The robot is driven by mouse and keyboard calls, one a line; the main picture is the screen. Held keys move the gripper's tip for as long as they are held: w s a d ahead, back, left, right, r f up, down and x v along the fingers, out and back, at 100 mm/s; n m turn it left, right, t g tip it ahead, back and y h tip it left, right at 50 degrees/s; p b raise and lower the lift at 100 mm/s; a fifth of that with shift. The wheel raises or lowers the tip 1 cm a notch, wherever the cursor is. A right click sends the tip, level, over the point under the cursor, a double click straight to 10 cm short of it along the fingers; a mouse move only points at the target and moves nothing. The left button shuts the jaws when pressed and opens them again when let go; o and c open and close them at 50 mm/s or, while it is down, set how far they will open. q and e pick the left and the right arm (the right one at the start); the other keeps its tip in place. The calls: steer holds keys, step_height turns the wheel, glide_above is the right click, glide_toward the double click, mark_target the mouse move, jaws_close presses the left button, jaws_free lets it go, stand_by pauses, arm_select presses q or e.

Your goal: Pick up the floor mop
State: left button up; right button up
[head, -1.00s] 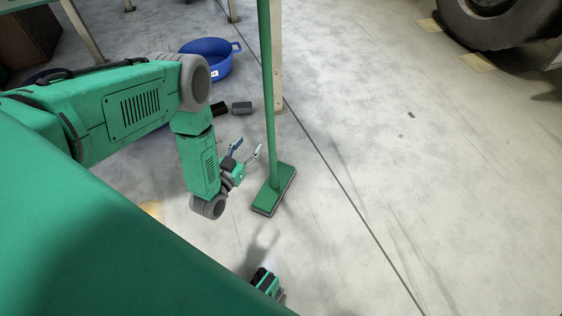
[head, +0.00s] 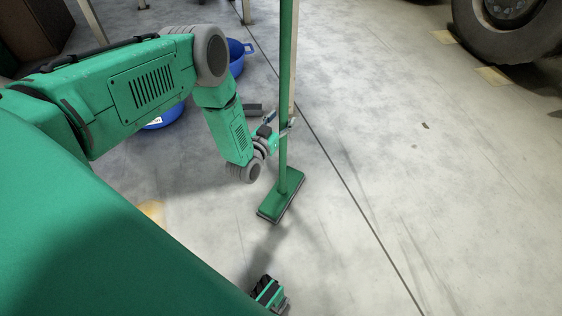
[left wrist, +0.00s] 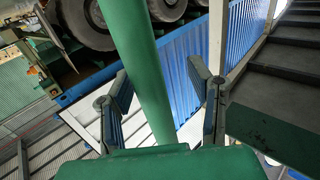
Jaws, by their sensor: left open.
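The floor mop stands upright in the head view, with a long green handle (head: 288,60) and a flat green head (head: 281,196) on the floor. My left gripper (head: 280,125) is beside the handle, partway up, with its fingers at the handle. In the left wrist view the left gripper (left wrist: 158,72) is open. The green mop handle (left wrist: 148,90) passes between its two blue-padded fingers, slightly nearer the left finger, with a gap visible on the right side.
Blue tubs (head: 236,56) stand partly hidden behind my left arm. A dark block (head: 250,108) lies on the floor near the gripper. A pale post (head: 293,90) stands behind the handle. A large wheel (head: 505,28) is at the upper right. The floor on the right is clear.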

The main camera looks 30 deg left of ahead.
mark_target(282, 96)
arm_select(q)
steer(key=shift+d+r, duration=0.35)
steer(key=shift+d, duration=0.3)
steer(key=shift+c, duration=0.4)
steer(key=shift+d, duration=0.2)
jaws_close()
steer(key=shift+a, duration=0.65)
steer(key=r+p, duration=0.1)
steer(key=r, duration=0.2)
steer(key=r+p, duration=0.2)
steer(key=r, duration=0.1)
steer(key=r+p, duration=0.1)
steer(key=r, duration=0.2)
steer(key=shift+d, duration=0.25)
steer(key=shift+a+r+p, duration=0.1)
steer(key=shift+r+p, duration=0.3)
steer(key=shift+p, duration=0.05)
arm_select(e)
steer(key=r, duration=0.4)
steer(key=shift+d+r, duration=0.3)
steer(key=shift+d, duration=0.1)
arm_select(q)
steer(key=shift+r, duration=0.1)
arm_select(e)
steer(key=shift+d, duration=0.1)
